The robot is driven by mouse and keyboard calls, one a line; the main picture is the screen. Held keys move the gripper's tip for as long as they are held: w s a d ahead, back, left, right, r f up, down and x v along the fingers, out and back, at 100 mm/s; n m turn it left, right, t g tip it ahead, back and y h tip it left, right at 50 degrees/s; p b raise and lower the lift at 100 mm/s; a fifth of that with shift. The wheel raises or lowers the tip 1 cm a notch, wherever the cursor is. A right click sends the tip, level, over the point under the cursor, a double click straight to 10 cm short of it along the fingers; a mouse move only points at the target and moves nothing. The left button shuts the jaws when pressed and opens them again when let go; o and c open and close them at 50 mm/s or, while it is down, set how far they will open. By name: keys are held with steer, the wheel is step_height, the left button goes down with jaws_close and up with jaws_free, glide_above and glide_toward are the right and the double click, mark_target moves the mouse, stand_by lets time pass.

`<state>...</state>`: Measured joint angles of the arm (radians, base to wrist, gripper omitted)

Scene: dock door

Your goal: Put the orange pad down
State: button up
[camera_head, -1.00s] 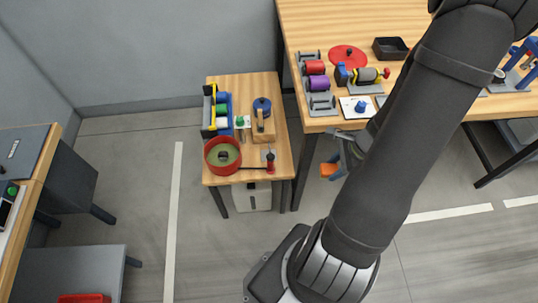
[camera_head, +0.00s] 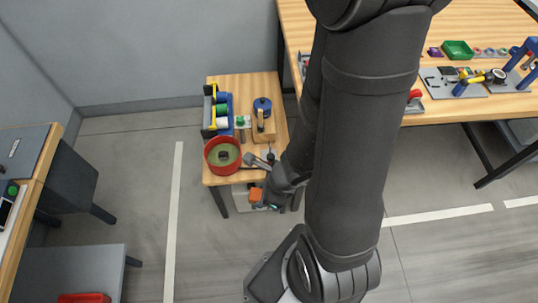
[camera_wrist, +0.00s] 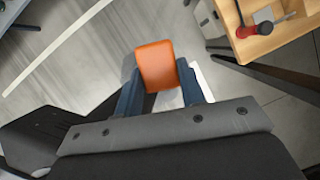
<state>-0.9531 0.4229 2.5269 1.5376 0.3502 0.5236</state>
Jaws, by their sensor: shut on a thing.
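The orange pad (camera_wrist: 156,66) is held between the two blue fingers of my gripper (camera_wrist: 160,88) in the wrist view. In the head view the pad (camera_head: 256,195) shows as a small orange block near the front edge of the small wooden table (camera_head: 213,179). My gripper (camera_head: 262,199) is shut on it there, in front of the table's front legs. In the wrist view grey floor lies behind the pad, and the table's corner is off to the upper right. The pad's height above the floor is hard to tell.
The small table carries a red round pan (camera_head: 211,165), a blue-and-yellow rack (camera_head: 208,112) and a wooden block with a blue knob (camera_head: 262,105). A large workbench (camera_head: 440,60) stands at the right. A red tray (camera_head: 84,298) sits at lower left. Floor left of the table is clear.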

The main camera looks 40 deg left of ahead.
mark_target(253, 201)
steer(key=s, duration=0.1)
steer(key=s+a+n, duration=0.1)
steer(key=s+n, duration=0.1)
steer(key=shift+a+f+g, duration=0.15)
steer(key=shift+f+g, duration=0.15)
steer(key=shift+f+n+g+h, duration=0.45)
steer(key=shift+f+n, duration=0.2)
steer(key=shift+n, duration=0.55)
steer(key=w+a+f+n+h, duration=0.25)
steer(key=w+f+n, duration=0.3)
steer(key=n, duration=0.35)
steer(key=w+a+f+n+h, duration=0.1)
steer(key=w+f+n+h, duration=0.3)
steer(key=w+n, duration=0.3)
steer(key=w+a+n+t, duration=0.3)
steer(key=w+a+n, duration=0.2)
steer(key=a+n, duration=0.45)
steer(key=w+a+n+t, duration=0.4)
steer(key=w+a+n, duration=0.2)
steer(key=a+n, duration=0.3)
steer(key=shift+n, duration=0.25)
steer(key=f, duration=0.4)
steer(key=d+f, duration=0.1)
steer(key=f, duration=0.8)
steer(key=shift+d+f, duration=0.2)
steer(key=w+d, duration=0.1)
steer(key=w+d+f, duration=0.1)
steer(key=shift+w+d, duration=0.35)
steer(key=shift+d, duration=0.05)
steer(key=shift+f, duration=0.1)
